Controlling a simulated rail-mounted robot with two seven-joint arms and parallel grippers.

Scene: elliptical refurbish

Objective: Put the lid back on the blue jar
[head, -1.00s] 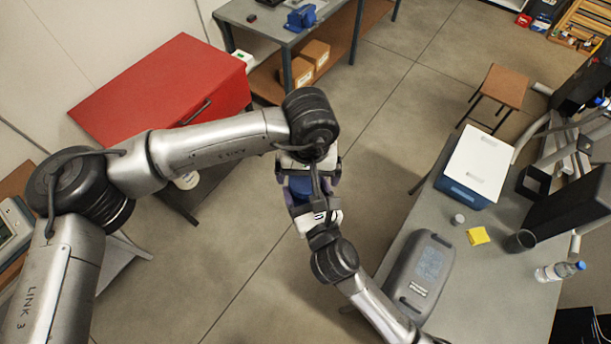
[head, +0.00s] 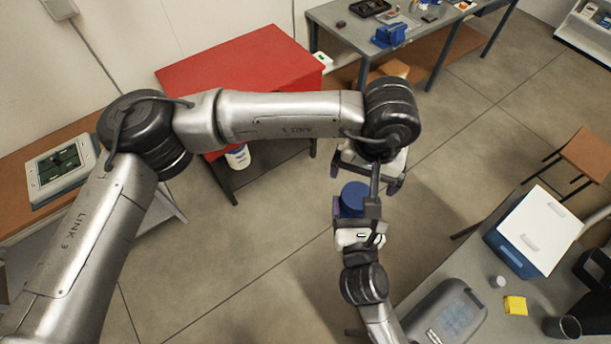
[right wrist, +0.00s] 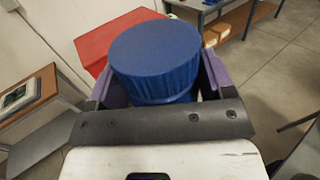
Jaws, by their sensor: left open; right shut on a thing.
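The blue jar stands upright in my right gripper (head: 357,213), which is shut on it. The ribbed blue lid (right wrist: 157,55) sits on top of the jar, flat and looking level in the right wrist view; its round top also shows in the head view (head: 353,195). Most of the jar's body is hidden below the lid and behind the gripper. My left gripper (head: 366,178) is open and empty, just beyond the lid in the head view and apart from it.
Both grippers are over open floor. A red cabinet (head: 235,75) stands behind at left, with a white tub (head: 238,158) near it. A grey bench with a grey case (head: 445,318) and a white-topped blue box (head: 535,232) is at right. A workbench (head: 345,22) stands at the back.

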